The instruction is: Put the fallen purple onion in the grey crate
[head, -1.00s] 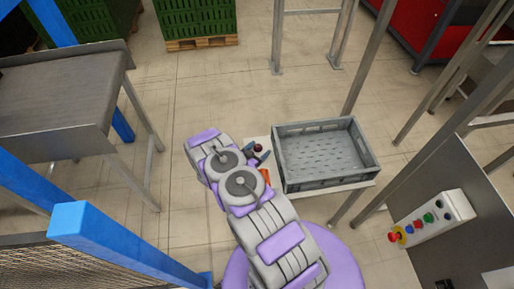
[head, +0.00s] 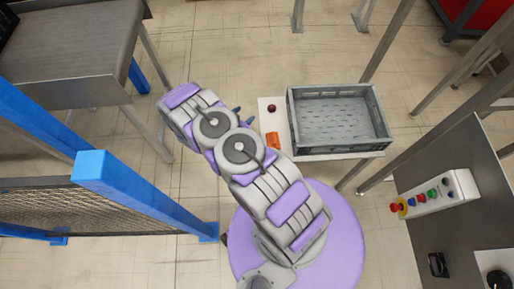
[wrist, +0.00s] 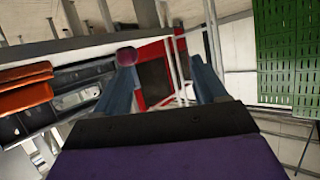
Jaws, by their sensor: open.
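The purple onion (head: 272,108) is a small dark round thing on a white surface (head: 266,102), just left of the crate. The grey crate (head: 342,143) looks empty, with slots in its floor. My gripper (head: 244,116) is open and empty, left of the onion and apart from it in the head view. In the wrist view my two fingers (wrist: 165,75) are spread wide. A round purplish thing, seemingly the onion (wrist: 127,57), shows at the tip of the left finger; whether they touch I cannot tell.
An orange item (head: 273,139) lies below the onion on the white surface. A blue-framed mesh fence (head: 90,205) and a metal table (head: 70,50) stand at the left. A control panel with buttons (head: 425,195) is at the right. Posts stand around the crate.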

